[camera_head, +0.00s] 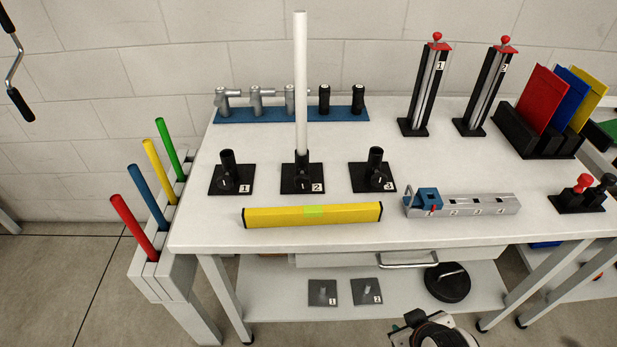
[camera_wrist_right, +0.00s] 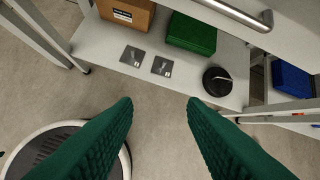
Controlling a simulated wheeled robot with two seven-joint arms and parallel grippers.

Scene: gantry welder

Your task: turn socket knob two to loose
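Socket two (camera_head: 315,160) is a short black tube on a black base plate labelled 2, at the middle of the table in the head view. A tall white rod (camera_head: 301,80) stands upright in it. Its small dark knob (camera_head: 302,182) is on the front of the socket; its turn position is too small to tell. My right gripper (camera_wrist_right: 160,102) is open and empty in the right wrist view, its green fingers apart over the floor. In the head view, part of my right arm's end shows at the bottom, below and right of the socket. My left gripper is not in view.
Socket one (camera_head: 228,157) and socket three (camera_head: 375,156) flank it, both empty. A yellow bar (camera_head: 270,216) lies in front. A blue rack (camera_head: 260,115) with several handles stands behind. A grey rail (camera_head: 480,205) is to the right. The shelf (camera_wrist_right: 90,35) is below.

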